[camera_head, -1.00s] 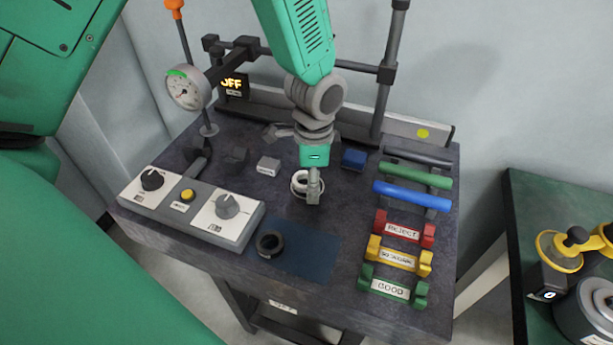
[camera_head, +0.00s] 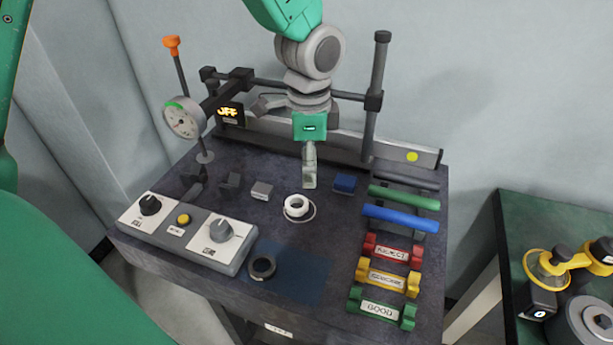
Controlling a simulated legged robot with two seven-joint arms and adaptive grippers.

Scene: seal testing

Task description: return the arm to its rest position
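One gripper (camera_head: 309,183) hangs above the dark test bench (camera_head: 330,222), its fingers pointing down; its arm comes in from the top. I take it for my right gripper. Its fingers look close together, seen edge-on, so I cannot tell whether they are open or shut. No object shows in them. A white ring (camera_head: 297,206) sits on the bench just in front of and below the fingers, apart from them. A black ring (camera_head: 262,267) lies at the edge of the blue mat (camera_head: 300,278). My other gripper is not in view; green arm parts of mine fill the left edge.
A control box (camera_head: 190,232) with knobs and a yellow button is at front left. A dial gauge (camera_head: 184,118) and a bar frame (camera_head: 376,100) stand behind. Coloured tubes (camera_head: 400,218) and red, yellow and green holders (camera_head: 381,308) are on the right. A second table (camera_head: 550,220) stands further right.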

